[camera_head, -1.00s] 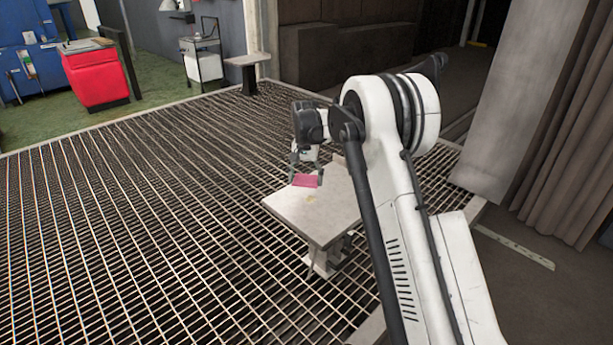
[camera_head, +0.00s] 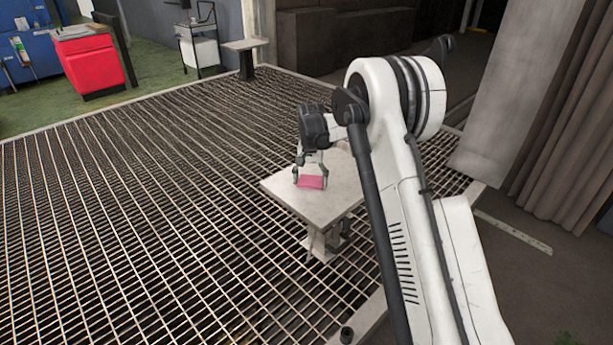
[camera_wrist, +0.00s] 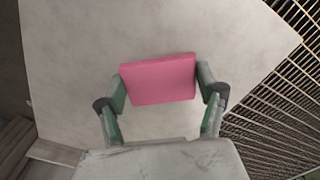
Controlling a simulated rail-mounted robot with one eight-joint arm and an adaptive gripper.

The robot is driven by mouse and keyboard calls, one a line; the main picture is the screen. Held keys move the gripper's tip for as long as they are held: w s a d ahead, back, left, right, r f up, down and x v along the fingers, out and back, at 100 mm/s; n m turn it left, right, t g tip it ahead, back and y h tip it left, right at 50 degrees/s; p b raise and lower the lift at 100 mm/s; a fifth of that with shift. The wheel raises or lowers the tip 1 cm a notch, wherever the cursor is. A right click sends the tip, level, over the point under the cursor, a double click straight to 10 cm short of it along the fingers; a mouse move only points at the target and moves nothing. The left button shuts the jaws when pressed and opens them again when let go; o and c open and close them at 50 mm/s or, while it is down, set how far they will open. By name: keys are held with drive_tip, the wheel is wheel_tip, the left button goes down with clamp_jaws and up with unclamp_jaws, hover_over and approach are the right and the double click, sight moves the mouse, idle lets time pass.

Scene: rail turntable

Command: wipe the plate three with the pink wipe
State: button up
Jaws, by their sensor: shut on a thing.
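The pink wipe (camera_wrist: 158,79) is a flat pink block between the two fingers of my gripper (camera_wrist: 160,85) in the wrist view. My gripper is shut on it. In the head view the wipe (camera_head: 311,182) is low over or on the pale grey square plate (camera_head: 335,205), near its middle; I cannot tell whether it touches. My gripper also shows in the head view (camera_head: 310,174) above the plate. The plate fills most of the wrist view (camera_wrist: 80,60), and its bare surface shows around the wipe. No number is visible on it.
The plate stands on a short support above a metal grating floor (camera_head: 130,220). Another small plate on a post (camera_head: 246,44) stands at the back. A red cabinet (camera_head: 90,65) and a cart (camera_head: 203,50) are at the back left. A curtain (camera_head: 560,130) hangs at right.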

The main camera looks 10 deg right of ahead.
sight(304, 176)
drive_tip(key=shift+s+d, duration=0.3)
drive_tip(key=shift+s, duration=0.15)
drive_tip(key=shift+w+a, duration=0.2)
drive_tip(key=shift+w, duration=0.15)
drive_tip(key=shift+w+a, duration=0.65)
drive_tip(key=shift+w, duration=0.35)
drive_tip(key=shift+w+a, duration=0.2)
drive_tip(key=shift+w, duration=0.15)
drive_tip(key=shift+w+a+r, duration=0.1)
drive_tip(key=shift+w+r, duration=0.05)
drive_tip(key=shift+r, duration=0.05)
drive_tip(key=shift+r+p, duration=1.45)
drive_tip(key=shift+r, duration=2.4)
drive_tip(key=shift+f, duration=0.1)
